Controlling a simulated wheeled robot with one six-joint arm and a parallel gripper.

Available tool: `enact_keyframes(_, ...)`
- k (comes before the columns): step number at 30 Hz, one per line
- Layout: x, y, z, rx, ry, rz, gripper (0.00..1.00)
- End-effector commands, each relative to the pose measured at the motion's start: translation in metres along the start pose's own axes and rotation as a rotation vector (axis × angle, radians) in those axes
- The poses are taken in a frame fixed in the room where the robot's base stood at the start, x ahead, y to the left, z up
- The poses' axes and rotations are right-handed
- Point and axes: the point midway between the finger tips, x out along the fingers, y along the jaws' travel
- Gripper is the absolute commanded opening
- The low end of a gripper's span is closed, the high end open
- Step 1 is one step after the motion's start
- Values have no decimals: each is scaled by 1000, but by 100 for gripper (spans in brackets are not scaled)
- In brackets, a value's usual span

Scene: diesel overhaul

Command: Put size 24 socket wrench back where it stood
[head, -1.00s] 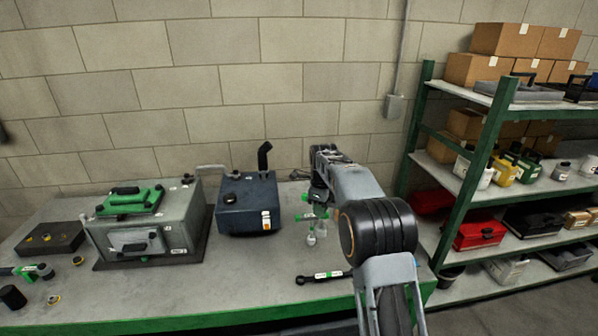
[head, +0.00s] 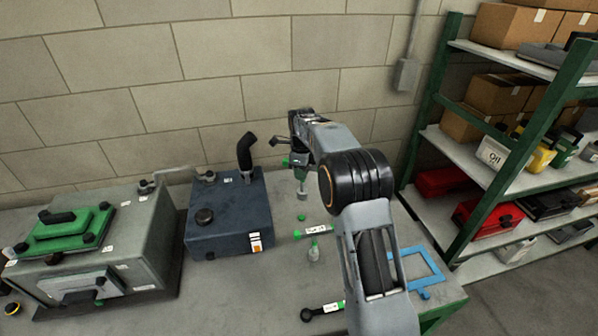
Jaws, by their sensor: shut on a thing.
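My gripper (head: 299,160) is over the back right part of the bench, partly hidden behind my arm. It is shut on an upright tool (head: 302,190) with a grey lower end, probably the size 24 socket wrench; its size mark is too small to read. Whether its lower end touches the bench I cannot tell. A dark tool with a green and white label (head: 322,309) lies near the front edge. Another green and white label (head: 318,232) shows beside my arm, its tool mostly hidden.
A dark blue tank (head: 230,225) with a black spout stands left of my gripper. A grey box with a green top (head: 130,250) is farther left. A blue frame (head: 432,262) lies at right. Green shelving (head: 480,180) stands beyond.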

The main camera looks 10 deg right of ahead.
Motion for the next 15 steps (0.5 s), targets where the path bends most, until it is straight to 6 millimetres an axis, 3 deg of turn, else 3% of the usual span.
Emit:
enact_keyframes(4, 19, 0, -1, 1, 0, 0, 0)
enact_keyframes(15, 43, -2, -3, 7, -1, -2, 0)
